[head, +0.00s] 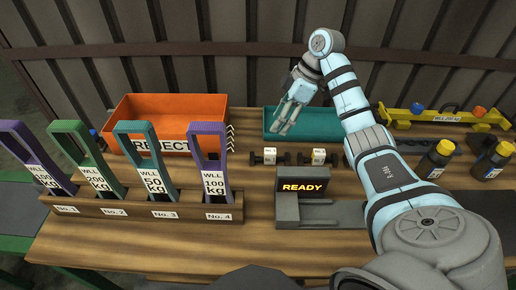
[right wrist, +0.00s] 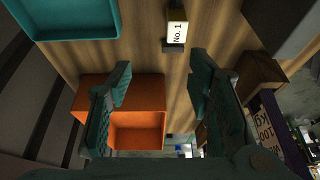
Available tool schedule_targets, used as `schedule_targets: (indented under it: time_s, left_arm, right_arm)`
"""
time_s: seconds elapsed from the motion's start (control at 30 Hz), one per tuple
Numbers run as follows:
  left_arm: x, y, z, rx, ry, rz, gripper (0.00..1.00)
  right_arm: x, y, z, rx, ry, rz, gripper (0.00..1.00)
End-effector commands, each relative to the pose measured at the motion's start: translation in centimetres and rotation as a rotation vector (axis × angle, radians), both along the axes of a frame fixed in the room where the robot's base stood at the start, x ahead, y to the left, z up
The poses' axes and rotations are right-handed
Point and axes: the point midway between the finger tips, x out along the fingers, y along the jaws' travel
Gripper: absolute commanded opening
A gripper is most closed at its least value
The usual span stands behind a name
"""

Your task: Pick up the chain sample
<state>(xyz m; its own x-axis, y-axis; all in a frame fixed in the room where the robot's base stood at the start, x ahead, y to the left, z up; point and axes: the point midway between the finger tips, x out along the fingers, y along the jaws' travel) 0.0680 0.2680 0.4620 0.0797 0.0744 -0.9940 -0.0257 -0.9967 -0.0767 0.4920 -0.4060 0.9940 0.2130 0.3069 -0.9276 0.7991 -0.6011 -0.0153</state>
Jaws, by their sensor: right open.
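No chain can be made out clearly in either view. My right gripper (head: 283,128) is open and hangs over the teal tray (head: 268,127). Its two fingers also show in the right wrist view (right wrist: 160,78), apart with nothing between them. My left gripper is not in view.
An orange REJECT bin (head: 182,107) stands at the back left. A wooden rack (head: 88,205) holds several coloured WLL-labelled pieces. A grey device reading READY (head: 303,187) stands in front. A yellow beam (head: 440,116) and dark bottles (head: 433,162) are at the right.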

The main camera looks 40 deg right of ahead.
Motion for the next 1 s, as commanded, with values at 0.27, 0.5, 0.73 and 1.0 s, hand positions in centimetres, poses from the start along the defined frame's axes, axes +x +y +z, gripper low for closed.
schedule_targets:
  time_s: [0.27, 0.5, 0.73, 1.0]
  left_arm:
    - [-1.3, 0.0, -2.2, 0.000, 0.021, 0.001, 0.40]
    - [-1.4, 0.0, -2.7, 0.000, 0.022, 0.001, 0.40]
    - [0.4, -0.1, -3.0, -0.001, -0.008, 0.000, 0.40]
    - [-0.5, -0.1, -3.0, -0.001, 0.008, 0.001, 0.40]
  right_arm:
    - [1.5, 1.8, -6.6, 0.001, 0.008, -0.004, 0.47]
    - [1.5, 2.7, -10.4, 0.000, 0.014, -0.003, 0.47]
    - [1.9, 3.3, -12.3, 0.000, 0.010, -0.005, 0.47]
    - [1.9, 3.3, -12.2, 0.000, 0.010, -0.005, 0.18]
